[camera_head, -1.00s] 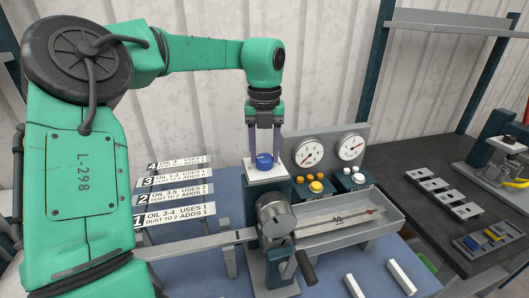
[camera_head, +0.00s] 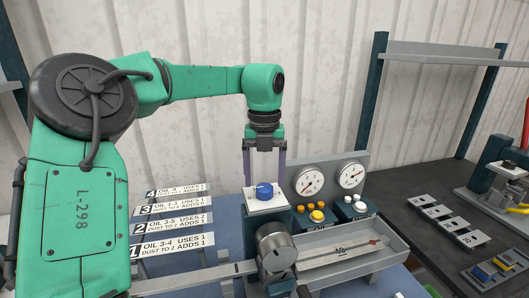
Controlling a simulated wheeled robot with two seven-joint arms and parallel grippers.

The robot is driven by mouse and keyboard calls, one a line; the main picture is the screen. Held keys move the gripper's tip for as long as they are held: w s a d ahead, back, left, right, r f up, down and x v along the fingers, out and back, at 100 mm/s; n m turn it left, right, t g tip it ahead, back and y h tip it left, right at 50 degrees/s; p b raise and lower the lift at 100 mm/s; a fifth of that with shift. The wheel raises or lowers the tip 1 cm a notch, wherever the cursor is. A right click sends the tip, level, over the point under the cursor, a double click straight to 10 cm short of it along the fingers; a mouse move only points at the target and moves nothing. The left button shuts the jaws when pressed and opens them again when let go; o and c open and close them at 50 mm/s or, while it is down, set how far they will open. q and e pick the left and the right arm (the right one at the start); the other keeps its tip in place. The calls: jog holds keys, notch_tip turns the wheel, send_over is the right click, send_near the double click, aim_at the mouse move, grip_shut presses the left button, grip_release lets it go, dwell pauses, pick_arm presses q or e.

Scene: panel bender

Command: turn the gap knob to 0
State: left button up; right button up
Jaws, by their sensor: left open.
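Whether the fingers touch the knob cannot be told, and the marks around the knob are too small to read. My right gripper does not show.
Two dial gauges (camera_head: 309,181) stand behind the knob to the right, with yellow buttons (camera_head: 317,215) and white buttons (camera_head: 360,206) below. A scale tray (camera_head: 345,249) extends to the right. Numbered instruction strips (camera_head: 171,244) lie left. A dark bench (camera_head: 424,182) stands right.

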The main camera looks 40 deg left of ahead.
aim_at(265, 186)
pick_arm(q)
notch_tip(265, 186, up, 13)
jog(key=p, duration=0.2)
jog(key=shift+d, duration=0.1)
